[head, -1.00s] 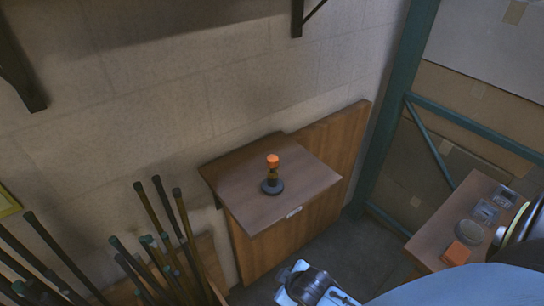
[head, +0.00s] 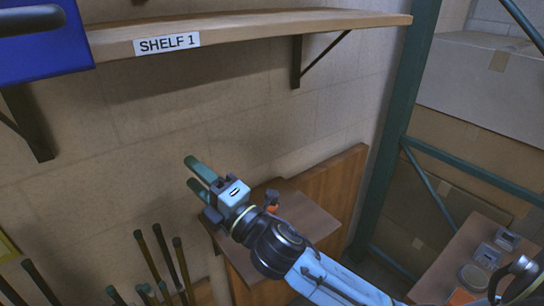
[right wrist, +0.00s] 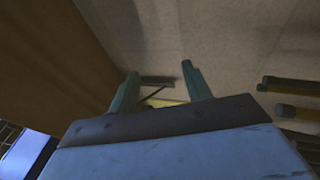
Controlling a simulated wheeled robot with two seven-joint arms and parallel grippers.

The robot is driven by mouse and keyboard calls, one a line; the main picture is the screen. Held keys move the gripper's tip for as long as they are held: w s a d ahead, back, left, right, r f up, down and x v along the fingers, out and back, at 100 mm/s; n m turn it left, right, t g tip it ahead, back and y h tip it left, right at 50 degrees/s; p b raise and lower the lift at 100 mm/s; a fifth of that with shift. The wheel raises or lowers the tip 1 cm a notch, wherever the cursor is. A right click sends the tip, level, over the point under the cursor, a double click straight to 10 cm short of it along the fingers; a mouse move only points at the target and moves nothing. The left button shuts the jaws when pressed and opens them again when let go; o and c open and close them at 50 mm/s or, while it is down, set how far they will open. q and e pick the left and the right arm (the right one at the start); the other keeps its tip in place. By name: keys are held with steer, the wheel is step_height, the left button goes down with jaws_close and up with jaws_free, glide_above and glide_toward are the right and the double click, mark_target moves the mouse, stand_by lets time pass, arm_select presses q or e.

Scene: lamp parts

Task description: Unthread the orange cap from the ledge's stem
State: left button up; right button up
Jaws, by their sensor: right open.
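The wooden ledge (head: 318,220) stands against the wall right of centre in the head view. Only a small orange bit of the cap (head: 271,209) shows beside my right arm. The stem and its base are hidden behind the arm. My right gripper (head: 190,172) is open and empty, up and left of the cap, apart from it, with its fingers pointing to the upper left. In the right wrist view its two green fingers (right wrist: 159,75) stand apart with nothing between them; the cap does not show there. My left gripper is not in view.
A wooden shelf (head: 240,32) labelled SHELF 1 runs above, with a blue box (head: 45,55) at its left. Several upright poles (head: 162,258) stand at the lower left. A side table (head: 450,262) holds small items at right, beside a green rack post (head: 395,130).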

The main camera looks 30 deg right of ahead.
steer(key=s+a+r+n+g+y, duration=0.1)
steer(key=a+r+n+g+y, duration=0.5)
steer(key=n+y, duration=0.65)
steer(key=n+g+h, duration=1.4)
steer(key=n+h, duration=0.6)
steer(key=n, duration=1.1)
glide_above(272, 210)
steer(key=w, duration=0.1)
step_height(272, 210, down, 8)
steer(key=shift+n, duration=0.25)
steer(key=f, duration=0.4)
steer(key=f+p, duration=0.1)
steer(key=f, duration=0.7)
steer(key=shift+w+d+f+p, duration=0.15)
steer(key=shift+d+p, duration=0.2)
steer(key=shift+d, duration=0.05)
